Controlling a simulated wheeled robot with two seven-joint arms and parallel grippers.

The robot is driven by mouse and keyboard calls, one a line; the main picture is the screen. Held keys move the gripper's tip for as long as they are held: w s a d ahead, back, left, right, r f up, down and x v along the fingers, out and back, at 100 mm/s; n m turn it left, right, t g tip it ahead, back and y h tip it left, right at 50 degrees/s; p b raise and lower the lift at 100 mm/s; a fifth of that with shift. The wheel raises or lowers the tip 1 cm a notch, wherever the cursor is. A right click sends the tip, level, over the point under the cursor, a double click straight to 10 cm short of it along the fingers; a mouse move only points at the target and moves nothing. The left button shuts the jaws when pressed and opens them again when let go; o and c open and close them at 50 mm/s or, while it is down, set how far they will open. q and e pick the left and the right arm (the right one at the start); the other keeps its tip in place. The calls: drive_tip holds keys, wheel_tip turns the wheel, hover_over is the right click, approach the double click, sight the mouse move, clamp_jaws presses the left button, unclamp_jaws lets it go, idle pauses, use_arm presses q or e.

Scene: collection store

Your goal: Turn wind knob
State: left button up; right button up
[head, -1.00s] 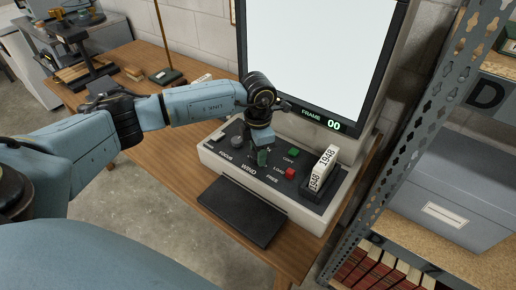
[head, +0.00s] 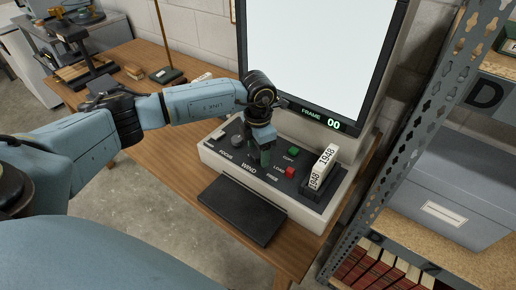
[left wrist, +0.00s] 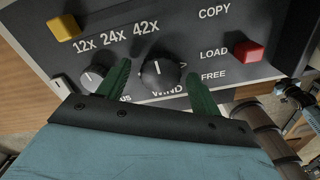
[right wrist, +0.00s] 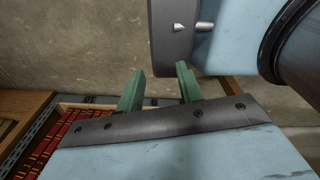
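The wind knob (left wrist: 160,74) is a dark round knob with a white pointer line, above the WIND label on the reader's control panel. In the left wrist view my left gripper (left wrist: 163,84) is open, with one green finger on each side of the knob. Whether the fingers touch it cannot be told. In the head view my left gripper (head: 262,155) is over the panel and hides the knob. My right gripper (right wrist: 158,82) is open and empty, away from the panel, above the floor.
The panel also carries a focus knob (left wrist: 97,78), a yellow button (left wrist: 63,27), a red LOAD button (head: 291,172) and a green COPY button (head: 293,151). A white 1948 box (head: 323,165) stands at the right. The screen (head: 316,50) rises behind. Metal shelving (head: 400,150) stands close right.

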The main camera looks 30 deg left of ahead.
sight(258, 152)
use_arm(q)
drive_tip(key=shift+r, duration=0.2)
wheel_tip(258, 152, up, 13)
drive_tip(key=shift+p, duration=0.35)
use_arm(e)
drive_tip(key=shift+a+r, duration=0.15)
drive_tip(key=shift+r, duration=0.25)
